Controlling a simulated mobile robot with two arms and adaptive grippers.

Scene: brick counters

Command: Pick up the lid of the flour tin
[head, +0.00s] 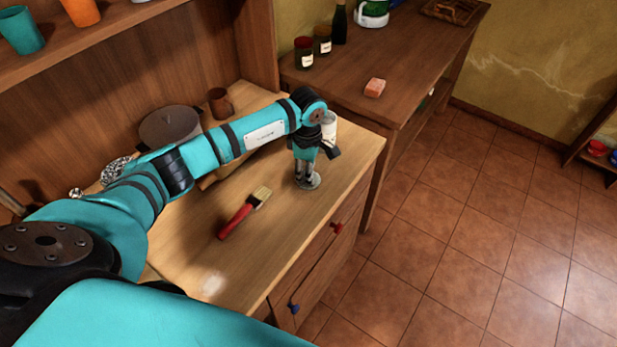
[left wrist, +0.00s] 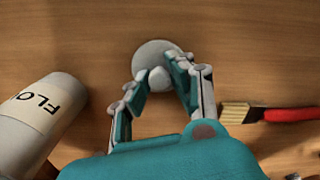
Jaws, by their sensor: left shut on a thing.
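The grey round lid (head: 312,184) with a knob on top is at the wooden counter's surface, right of the brush; I cannot tell whether it touches the wood. It also shows in the left wrist view (left wrist: 153,50). My left gripper (head: 305,176) points down over the lid, shut on its knob; its fingertips show either side of the knob in the left wrist view (left wrist: 160,77). The white flour tin (head: 330,124) stands just behind the gripper, partly hidden by it. Its label shows in the left wrist view (left wrist: 30,122). My right gripper is not in view.
A red-handled brush (head: 237,219) lies left of the lid. A dark lidded pot (head: 169,126) and a brown mug (head: 219,103) stand behind my arm. A darker counter (head: 400,60) behind holds jars and a pinkish block (head: 375,87). The counter front beside the brush is clear.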

